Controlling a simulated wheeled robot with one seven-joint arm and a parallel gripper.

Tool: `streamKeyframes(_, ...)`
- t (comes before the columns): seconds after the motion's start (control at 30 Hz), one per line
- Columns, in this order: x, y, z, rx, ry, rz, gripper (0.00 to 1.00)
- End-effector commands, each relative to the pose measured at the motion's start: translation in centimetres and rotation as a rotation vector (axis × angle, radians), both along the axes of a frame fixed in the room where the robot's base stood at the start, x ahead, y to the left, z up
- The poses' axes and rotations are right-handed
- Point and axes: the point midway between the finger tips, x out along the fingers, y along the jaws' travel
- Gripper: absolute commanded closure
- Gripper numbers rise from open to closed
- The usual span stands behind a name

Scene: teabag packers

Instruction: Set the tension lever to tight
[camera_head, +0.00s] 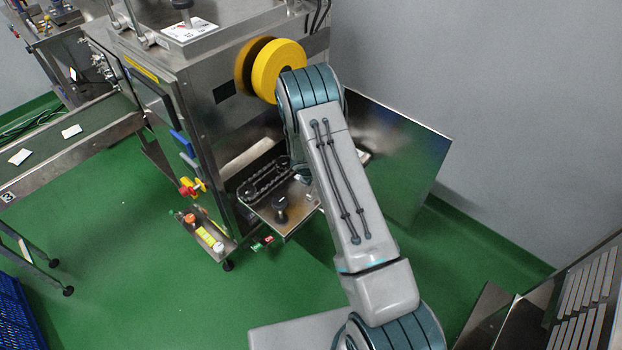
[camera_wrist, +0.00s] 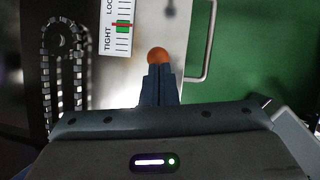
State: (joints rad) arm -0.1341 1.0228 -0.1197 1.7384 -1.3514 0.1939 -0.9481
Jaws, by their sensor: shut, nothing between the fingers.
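In the wrist view an orange ball knob (camera_wrist: 158,55), likely that of the tension lever, sits just beyond the tips of my gripper (camera_wrist: 159,72). The fingers are together and empty, with the knob ahead of them; whether they touch it I cannot tell. A white scale label (camera_wrist: 117,42) to the left reads TIGHT at the lower part and "LOO", cut off, at the top. A red pointer (camera_wrist: 121,26) crosses a green band on it. The lever's shaft is not clear. In the head view my arm hides the gripper and knob.
A chain (camera_wrist: 61,80) runs left of the label; it also shows in the head view (camera_head: 262,185) on an open metal tray beside a black knob (camera_head: 281,207). A metal handle (camera_wrist: 207,45) lies to the right. A yellow reel (camera_head: 278,70) is above.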

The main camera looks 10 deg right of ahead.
Motion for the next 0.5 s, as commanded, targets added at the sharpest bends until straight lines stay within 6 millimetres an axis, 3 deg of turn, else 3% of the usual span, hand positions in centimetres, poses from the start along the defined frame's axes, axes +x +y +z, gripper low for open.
streamKeyframes(0.5,0.73,-1.0,-0.29,0.0,0.0,0.0,1.0)
